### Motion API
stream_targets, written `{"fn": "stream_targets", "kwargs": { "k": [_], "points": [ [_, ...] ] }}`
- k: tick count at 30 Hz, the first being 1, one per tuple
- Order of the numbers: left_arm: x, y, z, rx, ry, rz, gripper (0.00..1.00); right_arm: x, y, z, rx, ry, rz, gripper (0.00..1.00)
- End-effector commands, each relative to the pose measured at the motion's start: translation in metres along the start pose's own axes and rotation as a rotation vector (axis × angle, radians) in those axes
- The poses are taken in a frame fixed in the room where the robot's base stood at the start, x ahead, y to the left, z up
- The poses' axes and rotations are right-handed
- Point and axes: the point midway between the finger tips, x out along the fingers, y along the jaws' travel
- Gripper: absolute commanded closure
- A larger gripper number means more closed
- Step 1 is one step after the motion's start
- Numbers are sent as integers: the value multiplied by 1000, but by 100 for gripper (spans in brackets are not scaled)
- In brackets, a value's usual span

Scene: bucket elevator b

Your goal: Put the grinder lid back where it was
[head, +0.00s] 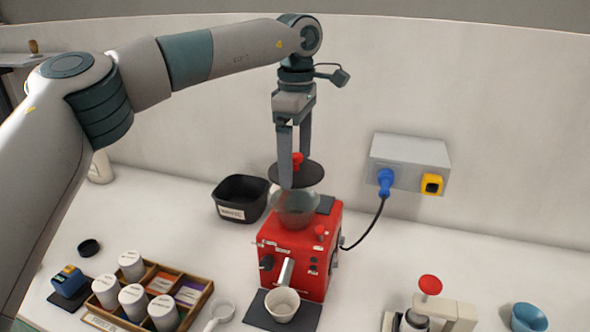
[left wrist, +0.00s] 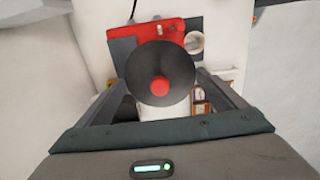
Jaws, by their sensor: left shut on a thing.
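My left gripper (head: 292,160) is shut on the red knob of the grinder lid (head: 309,174), a dark round disc. My right gripper is not in view.
A black bin (head: 240,199) stands left of the grinder. A white cup (head: 282,305) is at its front. A wooden tray (head: 200,299) with several white jars is front left. A wall socket box (head: 410,160) with a blue plug is behind right.

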Motion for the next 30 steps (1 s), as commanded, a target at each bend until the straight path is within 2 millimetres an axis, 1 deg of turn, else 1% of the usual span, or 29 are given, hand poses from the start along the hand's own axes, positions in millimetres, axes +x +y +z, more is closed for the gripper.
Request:
{"fn": "stream_targets", "kwargs": {
  "k": [1,4,13,22,25,30],
  "points": [
    [1,0,-2,0,-1,0,36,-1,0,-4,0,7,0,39],
    [2,0,-3,0,-1,1,36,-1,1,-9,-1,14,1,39],
    [4,0,-3,0,0,-1,36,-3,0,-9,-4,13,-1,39],
    [36,0,-3,0,1,-2,36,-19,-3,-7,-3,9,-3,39],
    [41,0,-2,-1,0,1,36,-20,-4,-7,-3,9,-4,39],
    [42,0,-2,-1,0,1,36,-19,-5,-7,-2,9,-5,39]
  ]
}}
